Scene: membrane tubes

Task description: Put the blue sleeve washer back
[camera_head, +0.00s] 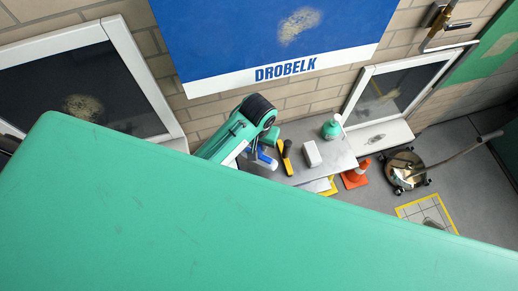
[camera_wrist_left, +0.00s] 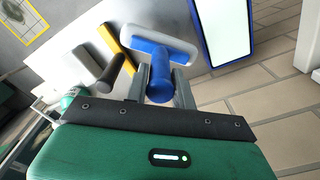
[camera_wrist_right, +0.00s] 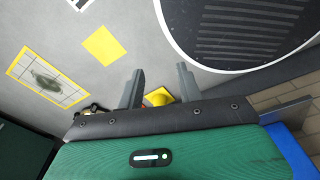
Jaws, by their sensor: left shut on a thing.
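The blue sleeve washer (camera_wrist_left: 161,78) has a blue handle and a wide head with a pale sleeve. In the left wrist view its handle is between the fingers of my left gripper (camera_wrist_left: 160,88), which is shut on it. The head points away from the gripper, above or near the grey worktop; I cannot tell whether it touches. In the head view a small part of the blue washer (camera_head: 266,159) shows beside my left gripper (camera_head: 252,152). My right gripper (camera_wrist_right: 160,84) has its fingers apart and empty above the floor, in its own wrist view.
On the grey worktop (camera_head: 336,166) are a yellow-and-black tool (camera_head: 287,158), a white block (camera_head: 312,154) and a green bottle (camera_head: 331,128). An orange cone (camera_head: 356,174) and a round wheeled cleaner (camera_head: 406,170) stand on the floor. A large green surface hides the lower head view.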

